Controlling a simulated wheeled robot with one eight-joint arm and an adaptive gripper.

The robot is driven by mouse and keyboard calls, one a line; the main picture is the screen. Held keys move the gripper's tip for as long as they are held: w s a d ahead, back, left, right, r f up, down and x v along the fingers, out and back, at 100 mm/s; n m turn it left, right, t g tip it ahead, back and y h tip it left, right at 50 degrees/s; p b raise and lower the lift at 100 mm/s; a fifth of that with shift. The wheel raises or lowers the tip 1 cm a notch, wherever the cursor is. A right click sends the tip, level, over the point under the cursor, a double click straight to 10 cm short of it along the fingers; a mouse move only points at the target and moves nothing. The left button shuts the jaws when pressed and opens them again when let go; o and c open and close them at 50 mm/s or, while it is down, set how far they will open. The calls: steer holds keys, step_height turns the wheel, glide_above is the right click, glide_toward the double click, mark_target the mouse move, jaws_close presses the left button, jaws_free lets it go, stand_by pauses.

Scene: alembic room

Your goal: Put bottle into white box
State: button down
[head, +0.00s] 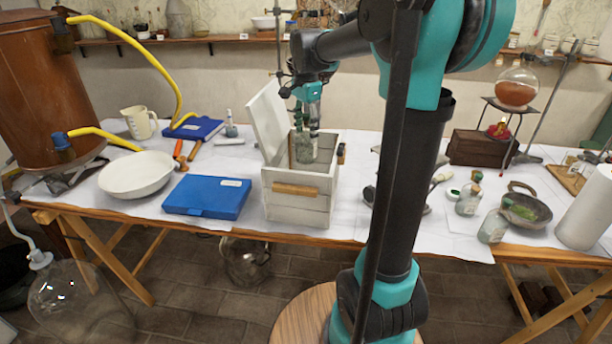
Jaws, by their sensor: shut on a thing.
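The white wooden box (300,207) stands on the table with its lid (269,118) raised at the left and a wooden handle on its front. My gripper (307,128) points down over the open top of the box. It is shut on a clear glass bottle (303,149), which hangs upright with its lower part at the box opening. The front wall hides the inside of the box, so I cannot tell whether the bottle touches the bottom.
A blue case (207,196) and a white bowl (137,175) lie left of the box. Small glass jars (468,200), a dark mortar (524,208) and a paper roll (588,208) stand farther right.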

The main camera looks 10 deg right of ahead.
step_height(320, 180, down, 14)
steer(key=shift+f, duration=0.25)
stand_by(0.4)
steer(key=c, duration=0.5)
jaws_free()
steer(key=shift+s+f, duration=0.1)
step_height(320, 180, up, 12)
steer(key=shift+r, duration=0.15)
